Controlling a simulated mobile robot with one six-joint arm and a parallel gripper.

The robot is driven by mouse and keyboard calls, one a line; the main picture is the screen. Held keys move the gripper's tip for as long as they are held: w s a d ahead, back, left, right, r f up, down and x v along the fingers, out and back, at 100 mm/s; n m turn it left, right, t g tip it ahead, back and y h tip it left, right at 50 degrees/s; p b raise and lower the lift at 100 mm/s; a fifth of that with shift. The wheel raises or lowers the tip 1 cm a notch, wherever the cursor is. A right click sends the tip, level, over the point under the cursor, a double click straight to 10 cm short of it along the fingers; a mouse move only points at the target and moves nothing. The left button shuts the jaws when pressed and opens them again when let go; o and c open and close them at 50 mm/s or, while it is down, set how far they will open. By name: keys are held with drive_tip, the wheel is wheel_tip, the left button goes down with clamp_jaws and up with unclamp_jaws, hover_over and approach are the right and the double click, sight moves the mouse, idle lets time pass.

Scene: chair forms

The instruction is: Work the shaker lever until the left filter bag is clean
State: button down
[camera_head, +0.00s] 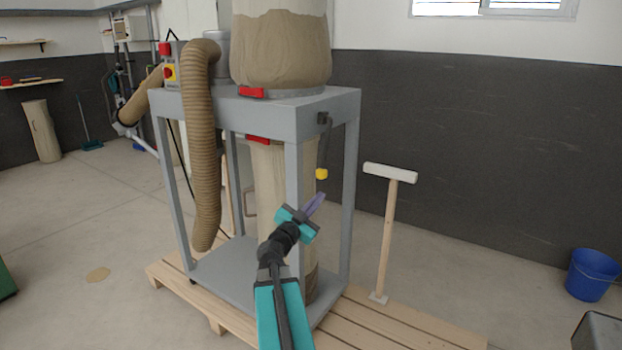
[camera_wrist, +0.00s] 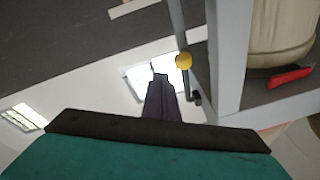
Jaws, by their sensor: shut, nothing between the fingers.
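The shaker lever (camera_head: 324,140) is a dark arm hanging from the right end of the grey frame, with a yellow knob (camera_head: 321,174) at its lower end. In the wrist view the knob (camera_wrist: 184,60) shows just right of my fingertips, with the dark lever (camera_wrist: 194,98) beside the frame post. A filter bag (camera_head: 281,50) stands on top of the frame; it is pale above and brown with dust below, and its top is cut off. I cannot tell whether it is the left one. My gripper (camera_head: 316,202) is shut and empty, below the knob and apart from it; its fingers also show in the wrist view (camera_wrist: 161,82).
The grey frame (camera_head: 318,105) stands on a wooden pallet (camera_head: 400,328), with a lower bag (camera_head: 270,185) inside and a ribbed hose (camera_head: 200,150) at left. A T-shaped wooden tool (camera_head: 389,230) stands to the right. A blue bucket (camera_head: 592,275) sits far right. Open floor lies between.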

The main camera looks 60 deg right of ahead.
sight(318, 174)
drive_tip(key=w+a+r+m+g+y+p, duration=0.2)
drive_tip(key=w+a+r+m+y+p, duration=0.2)
drive_tip(key=m+p, duration=0.9)
drive_tip(key=w+a+r+m, duration=0.1)
drive_tip(key=w+a+r, duration=0.2)
drive_tip(key=w, duration=0.2)
drive_tip(key=shift+m+g+y, duration=0.3)
drive_tip(key=shift+m+g, duration=0.1)
drive_tip(key=shift+d+f, duration=0.1)
drive_tip(key=shift+d, duration=0.05)
drive_tip(key=p+x, duration=0.4)
drive_tip(key=x, duration=0.9)
drive_tip(key=shift+s+d+p, duration=0.15)
drive_tip(key=shift+d+p, duration=0.05)
drive_tip(key=shift+p, duration=0.1)
drive_tip(key=shift+d+f, duration=0.15)
drive_tip(key=shift+d, duration=0.05)
